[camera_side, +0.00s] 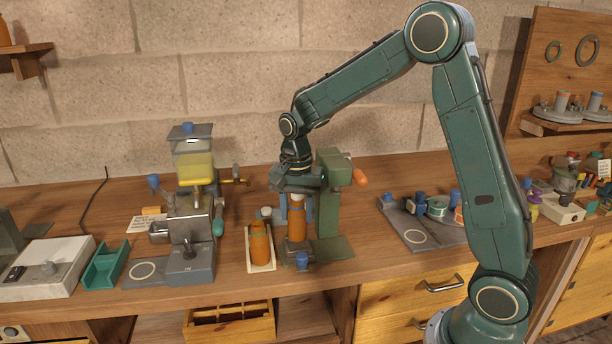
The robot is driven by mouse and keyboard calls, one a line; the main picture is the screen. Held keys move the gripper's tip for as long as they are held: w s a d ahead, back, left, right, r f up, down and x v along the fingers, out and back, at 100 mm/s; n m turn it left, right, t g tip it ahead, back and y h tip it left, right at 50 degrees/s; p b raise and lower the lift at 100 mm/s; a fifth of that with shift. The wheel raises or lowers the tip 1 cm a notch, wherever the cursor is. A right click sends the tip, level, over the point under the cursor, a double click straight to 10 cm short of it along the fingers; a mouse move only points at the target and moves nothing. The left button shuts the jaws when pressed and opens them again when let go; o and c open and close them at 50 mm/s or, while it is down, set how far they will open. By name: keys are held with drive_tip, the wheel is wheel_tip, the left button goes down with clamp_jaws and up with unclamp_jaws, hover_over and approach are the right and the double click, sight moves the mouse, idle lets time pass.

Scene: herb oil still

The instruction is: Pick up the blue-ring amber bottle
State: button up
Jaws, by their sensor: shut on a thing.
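An amber bottle (297,226) with a pale neck stands upright at a green press-like stand (330,208). My gripper (297,207) comes down from above and is shut on this bottle around its upper part. Blue parts show on both sides of the neck, but I cannot tell whether a blue ring is on the bottle. The bottle's foot is at the stand's base, and I cannot tell whether it touches. A second amber bottle (260,244) with a greenish ring stands to the left on a pale tray (262,268).
A small blue-topped piece (302,262) is in front of the held bottle. The still (192,215) with yellow liquid stands to the left, beside a teal tray (104,264). A grey plate (420,238) with several small parts lies to the right. An orange-handled lever (360,177) sticks out from the stand.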

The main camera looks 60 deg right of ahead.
wheel_tip(320, 180, up, 16)
drive_tip(key=shift+r, duration=0.2)
idle(1.1)
drive_tip(key=shift+r, duration=0.2)
idle(0.7)
drive_tip(key=w+a+f, duration=0.1)
drive_tip(key=w, duration=1)
drive_tip(key=shift+a+f, duration=0.2)
drive_tip(key=shift+a, duration=0.2)
drive_tip(key=shift+f, duration=0.1)
wheel_tip(320, 180, down, 16)
drive_tip(key=shift+r, duration=0.25)
